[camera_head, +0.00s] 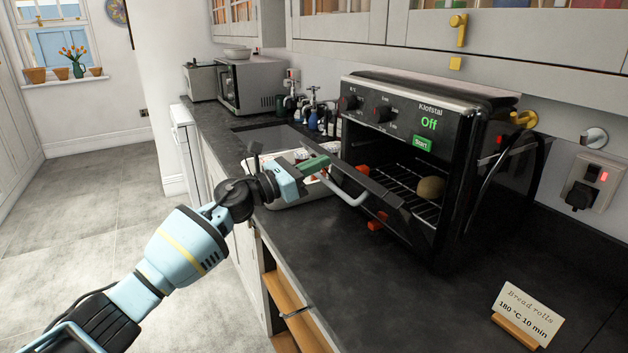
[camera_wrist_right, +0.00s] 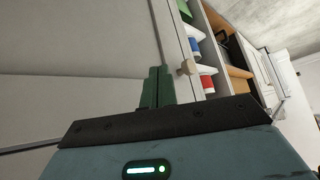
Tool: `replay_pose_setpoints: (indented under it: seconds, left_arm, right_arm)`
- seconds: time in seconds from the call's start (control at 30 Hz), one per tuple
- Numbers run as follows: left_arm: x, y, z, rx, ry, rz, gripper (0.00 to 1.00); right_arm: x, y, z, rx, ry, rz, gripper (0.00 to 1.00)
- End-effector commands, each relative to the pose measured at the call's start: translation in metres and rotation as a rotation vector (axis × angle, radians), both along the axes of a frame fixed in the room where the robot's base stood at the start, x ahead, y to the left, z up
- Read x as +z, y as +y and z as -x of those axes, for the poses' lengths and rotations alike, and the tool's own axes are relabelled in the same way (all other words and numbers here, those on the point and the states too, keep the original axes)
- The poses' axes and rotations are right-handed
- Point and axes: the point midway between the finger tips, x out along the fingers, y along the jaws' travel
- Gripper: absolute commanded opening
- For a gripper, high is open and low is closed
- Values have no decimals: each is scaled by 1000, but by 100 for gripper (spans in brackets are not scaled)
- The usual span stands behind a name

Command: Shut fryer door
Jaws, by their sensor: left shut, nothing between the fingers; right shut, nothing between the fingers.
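The fryer (camera_head: 470,115) is a black countertop oven with a display reading "Off" and a green Start button. Its door (camera_head: 372,188) stands partly open, tilted out at the front, with a pale bar handle (camera_head: 347,194) on its outer side. A brown roll (camera_head: 431,187) sits on the wire rack inside. My left gripper (camera_head: 322,162) is shut and empty, its green fingers close to the door's upper left end; I cannot tell whether they touch. My right gripper (camera_wrist_right: 157,87) is shut and empty in the right wrist view, away from the fryer, in front of a pale panel.
A white container (camera_head: 290,195) stands behind the left gripper, beside the fryer. A recipe card (camera_head: 527,312) stands on the dark counter (camera_head: 400,300) at front right. A microwave (camera_head: 252,83) is farther back. Red and blue items (camera_wrist_right: 205,80) sit on shelves in the right wrist view.

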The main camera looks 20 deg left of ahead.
Motion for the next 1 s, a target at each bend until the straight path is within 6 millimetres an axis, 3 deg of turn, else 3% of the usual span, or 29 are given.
replay_pose_setpoints:
  seconds: [0.03,0.2,0.5,1.0]
  left_arm:
    - [11,-3,-5,-1,-7,3,0]
    - [24,-8,-22,1,-4,3,0]
    - [21,-8,-25,1,0,0,0]
    - [21,-8,-24,1,0,0,0]
  right_arm:
    - [2,0,-1,0,-4,-1,0]
    - [4,0,1,-1,-2,-1,0]
    - [0,0,9,-1,15,0,0]
    - [2,1,2,-2,3,-2,0]
